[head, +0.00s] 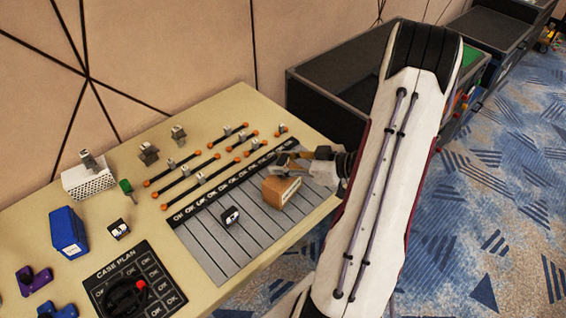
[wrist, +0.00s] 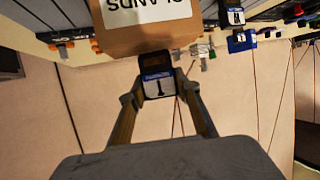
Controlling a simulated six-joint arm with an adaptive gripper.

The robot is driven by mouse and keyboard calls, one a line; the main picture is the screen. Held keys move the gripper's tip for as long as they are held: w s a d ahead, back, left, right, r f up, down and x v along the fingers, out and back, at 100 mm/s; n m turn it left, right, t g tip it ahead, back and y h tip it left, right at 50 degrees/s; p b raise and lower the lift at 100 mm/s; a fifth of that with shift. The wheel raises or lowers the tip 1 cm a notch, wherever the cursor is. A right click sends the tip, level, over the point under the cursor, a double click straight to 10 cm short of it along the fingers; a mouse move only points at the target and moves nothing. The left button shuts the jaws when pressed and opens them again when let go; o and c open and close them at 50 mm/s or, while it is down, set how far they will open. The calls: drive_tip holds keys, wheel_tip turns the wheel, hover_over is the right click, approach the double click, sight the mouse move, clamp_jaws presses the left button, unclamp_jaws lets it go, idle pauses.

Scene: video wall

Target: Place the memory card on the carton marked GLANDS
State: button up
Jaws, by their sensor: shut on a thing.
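My gripper (wrist: 163,95) is shut on a small memory card (wrist: 158,85), dark with a white and blue label, held between the two fingertips. In the wrist view the brown carton (wrist: 150,40) is just beyond the card. Its white label is upside down and partly cut off, with LANDS readable. In the head view the carton (head: 279,192) stands on the striped grey mat at the right of the table, and my gripper (head: 284,166) is at its far side, low over the mat. The held card is not clear in the head view. I cannot tell whether card and carton touch.
Two similar dark cards with white labels, one on the mat (head: 230,216) and one left of it (head: 118,229), lie on the table. Rods with orange ends (head: 190,180) and clips lie behind.

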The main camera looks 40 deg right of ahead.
drive_tip(key=shift+f, duration=0.25)
drive_tip(key=o, duration=1)
drive_tip(key=shift+c, duration=0.2)
drive_tip(key=shift+s+r, duration=0.1)
drive_tip(key=shift+r, duration=0.1)
drive_tip(key=v, duration=1.2)
idle(0.3)
